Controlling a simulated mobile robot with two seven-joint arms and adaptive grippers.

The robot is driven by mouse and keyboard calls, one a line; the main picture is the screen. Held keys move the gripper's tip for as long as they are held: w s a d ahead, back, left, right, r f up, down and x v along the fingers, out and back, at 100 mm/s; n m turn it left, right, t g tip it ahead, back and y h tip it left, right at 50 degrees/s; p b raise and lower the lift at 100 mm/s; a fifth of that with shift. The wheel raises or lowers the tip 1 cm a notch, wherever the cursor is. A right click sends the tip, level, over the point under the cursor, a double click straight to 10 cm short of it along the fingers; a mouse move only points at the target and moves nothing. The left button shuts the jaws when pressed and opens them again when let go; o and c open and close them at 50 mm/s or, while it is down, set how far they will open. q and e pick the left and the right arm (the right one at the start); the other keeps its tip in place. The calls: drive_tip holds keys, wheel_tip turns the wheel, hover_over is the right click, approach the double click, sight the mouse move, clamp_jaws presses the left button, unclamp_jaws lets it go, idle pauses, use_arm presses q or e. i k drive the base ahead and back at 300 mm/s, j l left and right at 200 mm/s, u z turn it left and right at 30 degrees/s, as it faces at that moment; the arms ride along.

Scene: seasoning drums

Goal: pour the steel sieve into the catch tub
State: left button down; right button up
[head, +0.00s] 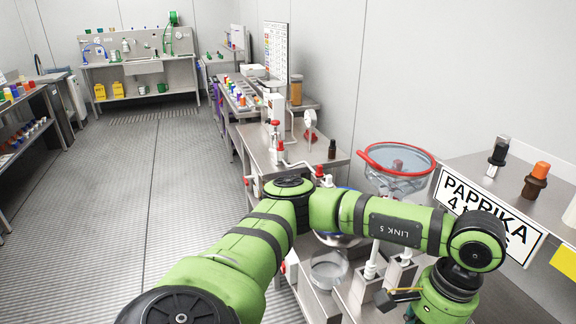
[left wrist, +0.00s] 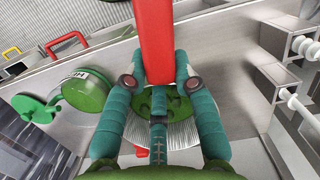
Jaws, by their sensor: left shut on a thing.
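In the left wrist view my left gripper (left wrist: 160,85) is shut on a long red handle (left wrist: 156,40). Behind its teal fingers is a round, finely ribbed metal piece (left wrist: 182,135) with green matter in it; it looks like the steel sieve, mostly hidden by the fingers. In the head view my left arm reaches across to the lower right and its fingers are out of frame. A clear tub (head: 328,268) stands low on the bench beneath the arm. A clear bowl with a red rim (head: 397,150) stands farther right. I cannot tell which is the catch tub. My right gripper is not in view.
A steel shelf with a PAPRIKA sign (head: 487,215) and dark bottles stands at the right. A small dark bottle (head: 332,149) is on the bench. In the left wrist view a green-lidded container (left wrist: 85,92) lies left of the fingers. The floor at left is clear.

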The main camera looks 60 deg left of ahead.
sight(329, 268)
drive_tip(key=u, duration=1.5)
